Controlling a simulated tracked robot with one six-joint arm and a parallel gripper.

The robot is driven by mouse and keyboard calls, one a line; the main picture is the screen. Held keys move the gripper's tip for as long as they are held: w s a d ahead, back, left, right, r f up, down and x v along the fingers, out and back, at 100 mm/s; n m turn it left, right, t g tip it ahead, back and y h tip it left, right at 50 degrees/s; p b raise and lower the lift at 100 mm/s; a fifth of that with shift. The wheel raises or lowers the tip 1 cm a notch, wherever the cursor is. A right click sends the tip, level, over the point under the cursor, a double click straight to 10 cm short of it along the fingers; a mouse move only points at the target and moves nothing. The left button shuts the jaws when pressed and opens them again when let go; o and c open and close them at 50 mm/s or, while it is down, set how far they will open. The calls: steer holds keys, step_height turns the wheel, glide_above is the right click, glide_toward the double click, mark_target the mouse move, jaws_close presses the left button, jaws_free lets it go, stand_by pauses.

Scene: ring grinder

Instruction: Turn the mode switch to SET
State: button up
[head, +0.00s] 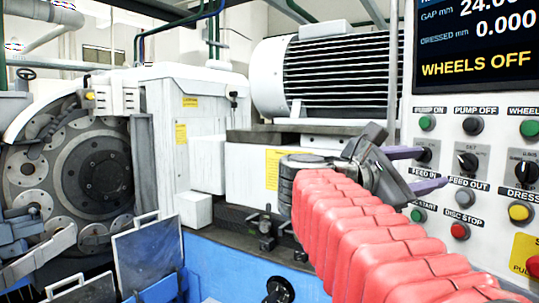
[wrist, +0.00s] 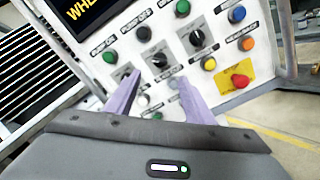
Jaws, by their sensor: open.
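The control panel carries several black rotary switches on square plates. The middle one (head: 467,161), with what looks like SET in its small label, may be the mode switch; its pointer direction is hard to read. In the wrist view the middle switch (wrist: 159,60) lies beyond my fingertips. My gripper (head: 434,168) is open and empty, its two purple fingers pointing at the panel just left of that switch. In the wrist view my gripper (wrist: 156,88) has its fingers spread below the switch. The upper finger partly covers the left switch (head: 424,155).
A right switch (head: 521,174) sits beside the middle one. Push buttons crowd around, including a red disc stop button (head: 459,230) and a yellow dress button (head: 519,212). A red emergency button (wrist: 240,81) sits on a yellow plate. The screen (head: 475,45) reads WHEELS OFF.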

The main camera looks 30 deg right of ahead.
mark_target(466, 161)
steer(key=shift+d, duration=0.15)
steer(key=shift+s+d, duration=0.25)
steer(key=shift+d, duration=2)
steer(key=shift+s+d, duration=0.25)
steer(key=shift+d, duration=1.95)
steer(key=shift+s+d, duration=0.25)
steer(key=shift+d, duration=2)
steer(key=shift+c, duration=0.3)
steer(key=c, duration=1)
